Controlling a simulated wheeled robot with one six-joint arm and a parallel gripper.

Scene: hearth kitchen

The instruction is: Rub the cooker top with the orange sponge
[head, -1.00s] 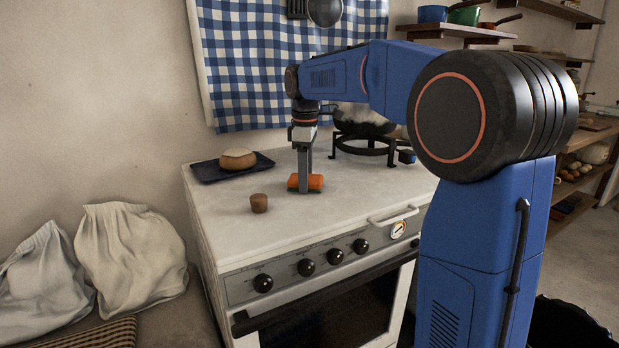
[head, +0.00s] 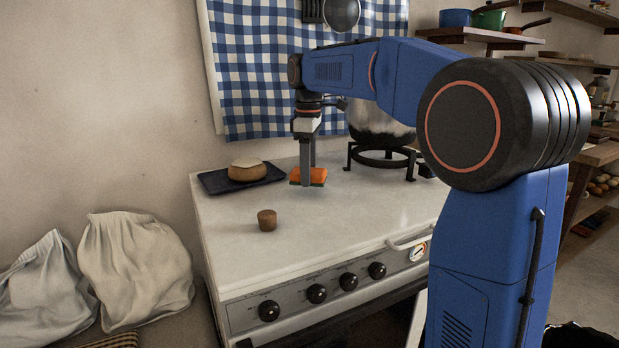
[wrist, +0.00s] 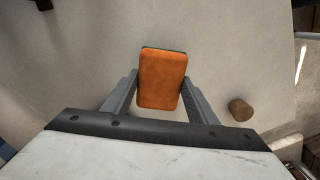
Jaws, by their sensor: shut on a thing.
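The orange sponge (head: 317,175) has a dark underside and is at the white cooker top (head: 345,220), towards its back edge. My gripper (head: 307,178) points down and is shut on the sponge. In the wrist view the sponge (wrist: 162,80) sits between the two fingers of my gripper (wrist: 160,88). The sponge appears at or very near the surface; I cannot tell for sure whether it touches.
A dark tray (head: 215,183) with a round, pale-topped item (head: 247,170) lies left of the sponge. A small brown cork-like piece (head: 267,220) stands in front; it also shows in the wrist view (wrist: 241,109). A pot (head: 380,125) on a black stand (head: 400,163) is at the right.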

